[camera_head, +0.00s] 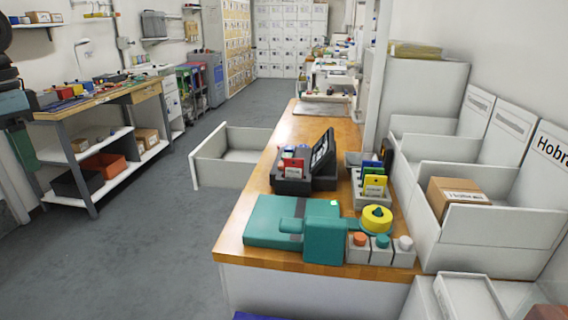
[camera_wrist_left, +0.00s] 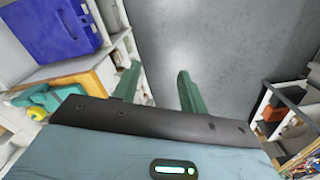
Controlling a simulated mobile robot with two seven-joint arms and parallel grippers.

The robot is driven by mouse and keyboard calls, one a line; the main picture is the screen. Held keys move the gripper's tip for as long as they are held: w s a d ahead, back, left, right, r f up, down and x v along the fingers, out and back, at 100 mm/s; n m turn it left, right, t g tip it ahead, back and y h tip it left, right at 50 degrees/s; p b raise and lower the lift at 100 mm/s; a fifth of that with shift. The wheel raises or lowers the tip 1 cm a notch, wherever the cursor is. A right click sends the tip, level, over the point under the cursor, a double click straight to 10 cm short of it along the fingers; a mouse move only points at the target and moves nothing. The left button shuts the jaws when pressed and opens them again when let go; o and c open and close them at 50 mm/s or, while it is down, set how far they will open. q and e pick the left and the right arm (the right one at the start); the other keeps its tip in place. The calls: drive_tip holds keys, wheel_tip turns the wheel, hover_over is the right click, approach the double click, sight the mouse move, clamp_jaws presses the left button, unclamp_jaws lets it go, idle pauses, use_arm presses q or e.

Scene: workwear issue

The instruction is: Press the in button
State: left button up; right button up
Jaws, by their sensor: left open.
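Three small grey boxes with round caps stand in a row at the counter's near right corner: an orange cap (camera_head: 360,239), a teal cap (camera_head: 382,241) and a pale grey cap (camera_head: 404,243). I cannot read any label, so I cannot tell which is the in button. My left gripper (camera_head: 23,148) is at the left edge of the head view, over the floor and far from the caps. In the left wrist view its green fingers (camera_wrist_left: 157,85) are apart with nothing between them. My right gripper is not in view.
The wooden counter (camera_head: 233,230) also holds a teal case (camera_head: 280,234), a teal block (camera_head: 325,241), a yellow roll (camera_head: 377,219) and a dark screen terminal (camera_head: 322,152). An open drawer (camera_head: 235,160) juts out left. White bins (camera_head: 500,232) flank the right. The grey floor (camera_head: 150,225) is clear.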

use_arm(q)
clamp_jaws()
idle(1.1)
